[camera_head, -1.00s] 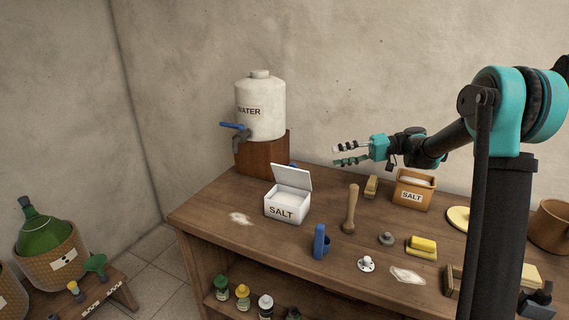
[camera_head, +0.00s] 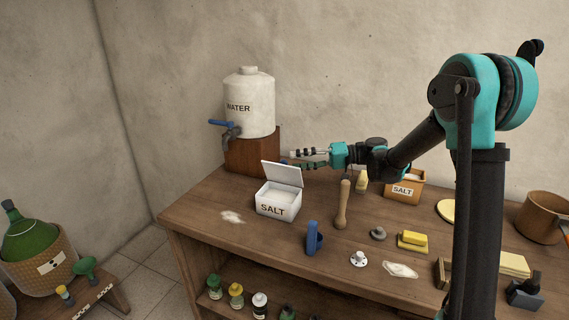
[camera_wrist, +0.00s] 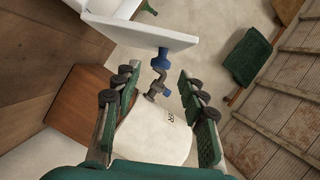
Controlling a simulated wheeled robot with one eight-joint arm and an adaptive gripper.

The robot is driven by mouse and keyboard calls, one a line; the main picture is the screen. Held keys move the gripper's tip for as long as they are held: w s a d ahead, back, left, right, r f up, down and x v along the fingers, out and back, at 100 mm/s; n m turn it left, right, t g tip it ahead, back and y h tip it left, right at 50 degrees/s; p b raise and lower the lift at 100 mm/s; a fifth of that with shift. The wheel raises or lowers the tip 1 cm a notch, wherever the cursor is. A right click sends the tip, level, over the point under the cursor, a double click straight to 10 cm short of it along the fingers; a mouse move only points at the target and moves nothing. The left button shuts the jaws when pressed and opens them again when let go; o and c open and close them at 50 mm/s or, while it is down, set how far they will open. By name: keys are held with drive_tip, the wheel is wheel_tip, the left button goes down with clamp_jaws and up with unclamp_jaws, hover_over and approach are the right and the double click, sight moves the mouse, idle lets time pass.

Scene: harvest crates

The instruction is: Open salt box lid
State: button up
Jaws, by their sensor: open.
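The white salt box (camera_head: 277,207) stands on the wooden table, its front marked SALT. Its white lid (camera_head: 282,174) is raised, tilted up and back from the rear edge, so the inside of the box shows. In the wrist view the lid (camera_wrist: 140,32) is a pale slab near the top, beyond my fingertips. My gripper (camera_head: 306,158) is open and empty, just behind and to the right of the raised lid. In the wrist view my gripper (camera_wrist: 158,85) has its two fingers wide apart with nothing between them at close range. I cannot tell whether a finger touches the lid.
A white water tank (camera_head: 250,102) with a blue tap stands on a wooden block (camera_head: 252,152) behind the box. A wooden pestle (camera_head: 343,205), a blue item (camera_head: 312,238) and an orange salt container (camera_head: 404,190) stand to the right. Table left of the box is mostly clear.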

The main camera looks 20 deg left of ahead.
sight(287, 162)
drive_tip(key=shift+x, duration=2.6)
drive_tip(key=shift+c, duration=0.6)
clamp_jaws()
